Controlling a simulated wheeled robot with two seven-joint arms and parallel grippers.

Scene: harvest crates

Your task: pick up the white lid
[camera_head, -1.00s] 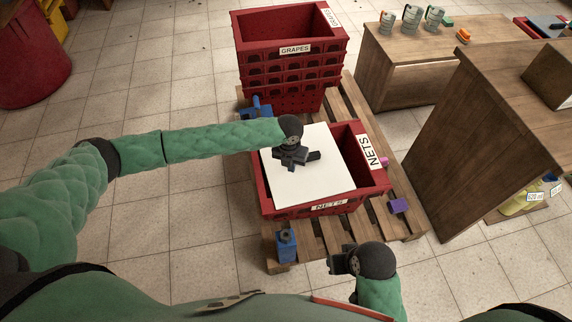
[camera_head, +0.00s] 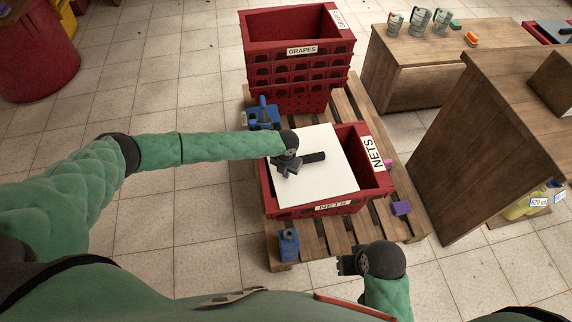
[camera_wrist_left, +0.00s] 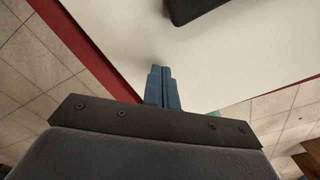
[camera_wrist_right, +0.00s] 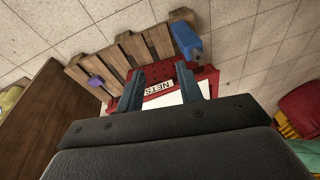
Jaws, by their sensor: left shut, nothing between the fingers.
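The white lid (camera_head: 325,188) lies flat in the top of the red crate labelled NETS (camera_head: 378,181). It has a dark bar handle (camera_head: 313,157), which also shows at the top of the left wrist view (camera_wrist_left: 197,8). My left gripper (camera_head: 284,172) is over the lid's left part, just left of the handle. Its blue fingers (camera_wrist_left: 162,88) are pressed together with nothing between them. I cannot tell if they touch the lid. My right gripper (camera_head: 343,265) is in front of the crate, its fingers (camera_wrist_right: 161,88) apart and empty.
The crate stands on a wooden pallet (camera_head: 335,231). Stacked red GRAPES crates (camera_head: 297,72) stand behind it. A blue bottle (camera_head: 288,243) and a purple block (camera_head: 401,208) are on the pallet. A blue object (camera_head: 262,115) is at the back left. Wooden furniture (camera_head: 470,150) stands to the right.

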